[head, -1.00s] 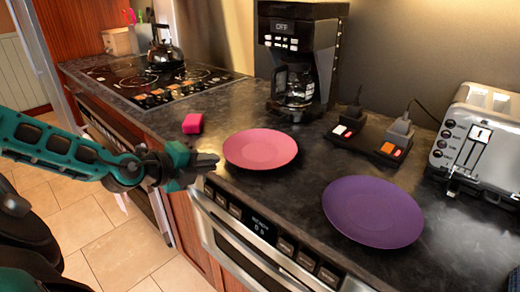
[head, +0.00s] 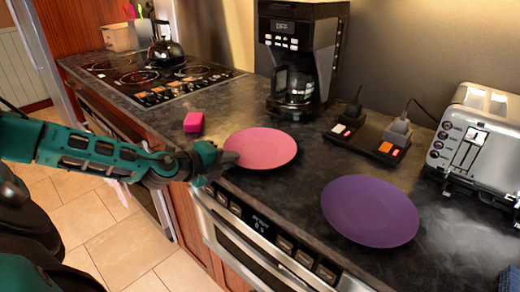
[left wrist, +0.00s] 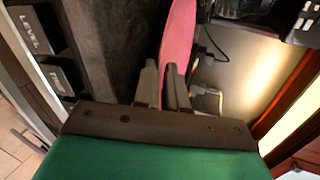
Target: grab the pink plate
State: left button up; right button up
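The pink plate (head: 262,147) lies on the dark counter near its front edge. My left gripper (head: 230,158) is at the plate's left rim in the head view. In the left wrist view the pink plate (left wrist: 180,35) shows edge-on, with its rim between the two fingers of my left gripper (left wrist: 164,75). The fingers are close together and appear shut on the rim; the exact contact is hidden. My right gripper is not in view.
A purple plate (head: 370,212) lies to the right on the counter. A pink block (head: 193,122) sits behind my left gripper. A microwave drawer (head: 255,240) is below the counter.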

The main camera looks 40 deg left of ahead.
pick_arm(q)
grip_shut()
